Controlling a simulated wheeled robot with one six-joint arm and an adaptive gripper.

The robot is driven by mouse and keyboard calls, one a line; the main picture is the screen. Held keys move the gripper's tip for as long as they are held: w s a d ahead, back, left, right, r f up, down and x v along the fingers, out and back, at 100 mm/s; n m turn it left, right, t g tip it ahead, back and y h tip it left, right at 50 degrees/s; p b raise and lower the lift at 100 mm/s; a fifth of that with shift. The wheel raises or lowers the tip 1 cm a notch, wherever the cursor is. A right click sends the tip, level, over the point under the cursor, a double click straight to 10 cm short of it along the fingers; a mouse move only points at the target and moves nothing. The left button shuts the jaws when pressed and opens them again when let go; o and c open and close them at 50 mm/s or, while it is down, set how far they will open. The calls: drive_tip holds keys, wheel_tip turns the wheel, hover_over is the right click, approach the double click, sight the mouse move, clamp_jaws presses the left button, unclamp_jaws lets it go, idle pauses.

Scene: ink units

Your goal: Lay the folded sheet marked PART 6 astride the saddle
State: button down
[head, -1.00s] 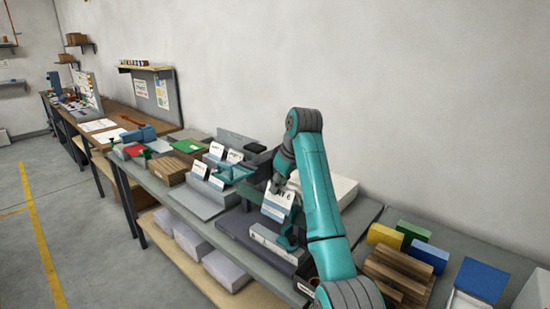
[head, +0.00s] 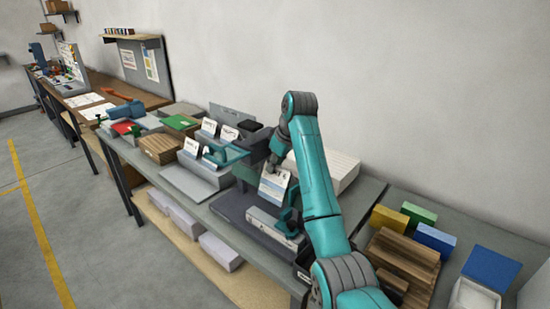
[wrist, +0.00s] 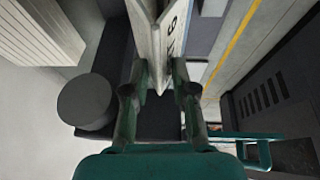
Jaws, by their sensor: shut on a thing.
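My gripper (head: 274,163) is shut on a white folded sheet (head: 274,188), which hangs below it above the machine on the bench. In the wrist view the sheet (wrist: 157,35) is pinched between both fingers (wrist: 160,75), its fold toward the gripper. Part of its printing shows, ending in a 6; the full mark cannot be read. Below it in the head view is a dark machine base (head: 238,208) with a light grey block (head: 273,227) and teal parts. I cannot tell for sure which part is the saddle. The sheet appears apart from the block.
A white box (head: 335,170) stands behind my arm. Brown boards (head: 405,256) and coloured blocks (head: 388,218) lie to the right. A dark round part (wrist: 87,102) is beside my gripper.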

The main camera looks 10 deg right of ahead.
sight(275, 176)
drive_tip(key=shift+f, duration=2.15)
drive_tip(key=shift+s+f, duration=0.1)
drive_tip(key=shift+f, duration=0.1)
drive_tip(key=c, duration=0.9)
unclamp_jaws()
drive_tip(key=shift+o, duration=0.2)
drive_tip(key=shift+r, duration=4)
